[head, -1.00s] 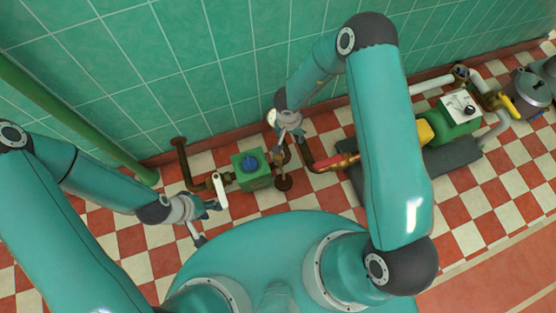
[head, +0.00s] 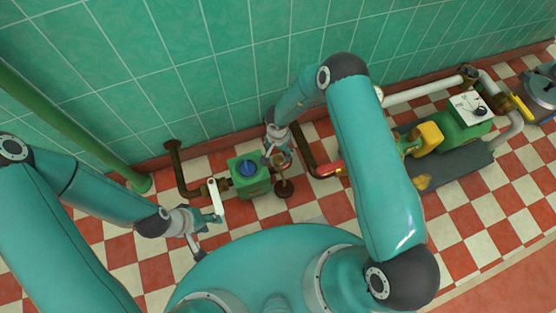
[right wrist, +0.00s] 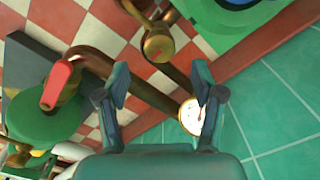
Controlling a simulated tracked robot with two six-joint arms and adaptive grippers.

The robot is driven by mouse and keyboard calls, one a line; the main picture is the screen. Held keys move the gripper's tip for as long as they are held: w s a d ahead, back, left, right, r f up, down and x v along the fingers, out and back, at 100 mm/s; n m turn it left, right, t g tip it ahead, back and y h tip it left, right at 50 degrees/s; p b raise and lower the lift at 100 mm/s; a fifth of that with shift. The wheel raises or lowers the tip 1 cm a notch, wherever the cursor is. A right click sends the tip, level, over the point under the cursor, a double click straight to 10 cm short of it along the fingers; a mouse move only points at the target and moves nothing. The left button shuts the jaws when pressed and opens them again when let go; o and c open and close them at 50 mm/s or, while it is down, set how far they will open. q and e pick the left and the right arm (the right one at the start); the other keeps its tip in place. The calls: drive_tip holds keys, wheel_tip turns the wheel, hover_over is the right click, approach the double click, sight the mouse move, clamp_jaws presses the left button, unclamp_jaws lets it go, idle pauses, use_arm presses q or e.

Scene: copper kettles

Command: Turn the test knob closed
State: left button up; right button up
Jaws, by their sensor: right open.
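A brass knob (right wrist: 158,45) with a red mark, seemingly the test knob, is in the right wrist view, just beyond and between the fingertips of my right gripper (right wrist: 162,82). That gripper is open and empty, apart from the knob. In the head view the right gripper (head: 279,160) hangs just right of a green box (head: 250,186) with a blue knob (head: 248,168) and mostly hides the brass fittings there. My left gripper (head: 208,230) has its fingers spread, close to the lower end of a white lever (head: 215,198); whether they touch, I cannot tell.
A round gauge (right wrist: 190,117) shows beside one right fingertip. A red-handled valve (right wrist: 57,85) and brown pipes run close by. A green pump (head: 462,128) stands at the right. The tiled wall (head: 230,60) is close behind.

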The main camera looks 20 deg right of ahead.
sight(278, 159)
wheel_tip(278, 159, down, 6)
drive_tip(key=shift+r+b, duration=0.1)
drive_tip(key=shift+b, duration=0.65)
drive_tip(key=shift+c, duration=0.3)
drive_tip(key=c, duration=1.1)
